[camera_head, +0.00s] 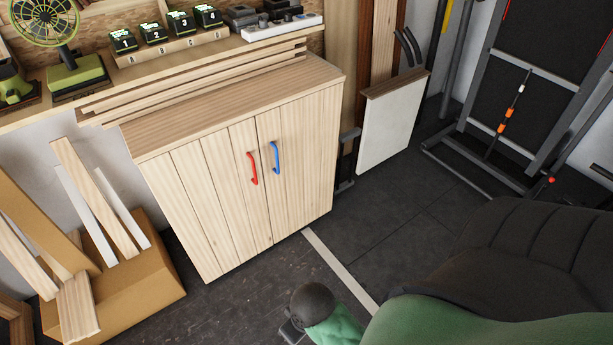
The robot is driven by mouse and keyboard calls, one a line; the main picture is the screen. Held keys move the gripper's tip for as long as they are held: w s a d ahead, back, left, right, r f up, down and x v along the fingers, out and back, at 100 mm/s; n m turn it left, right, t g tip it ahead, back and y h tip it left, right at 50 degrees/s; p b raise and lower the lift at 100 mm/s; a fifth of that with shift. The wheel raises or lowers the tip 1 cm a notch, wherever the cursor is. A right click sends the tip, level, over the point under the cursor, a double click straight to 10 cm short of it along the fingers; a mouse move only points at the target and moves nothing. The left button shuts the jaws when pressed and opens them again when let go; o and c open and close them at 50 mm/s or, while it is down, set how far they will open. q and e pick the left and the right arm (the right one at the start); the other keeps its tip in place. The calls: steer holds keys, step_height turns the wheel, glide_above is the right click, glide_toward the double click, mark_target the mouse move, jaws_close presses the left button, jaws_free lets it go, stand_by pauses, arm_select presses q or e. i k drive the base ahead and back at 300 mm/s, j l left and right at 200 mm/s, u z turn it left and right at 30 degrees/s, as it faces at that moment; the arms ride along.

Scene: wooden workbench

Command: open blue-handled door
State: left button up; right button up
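A light wooden cabinet (189,178) stands against the wall in the head view, with two plank-faced doors side by side. The right door (303,155) carries a blue curved handle (276,158) near its inner edge. The left door (212,172) carries a red curved handle (252,168) close beside the blue one. Both doors look shut, with a thin seam between them. Neither of my grippers can be made out in this view, and nothing touches the handles.
A cardboard box (140,290) with wood offcuts stands left of the cabinet. A white-faced panel (392,125) leans at its right. A large black padded and green object (520,250) fills the lower right. Dark floor (340,225) in front of the doors is mostly clear.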

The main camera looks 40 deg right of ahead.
mark_target(298, 139)
steer(key=z, duration=0.7)
steer(key=l+z, duration=0.95)
steer(key=k+j, duration=0.05)
steer(key=j, duration=0.05)
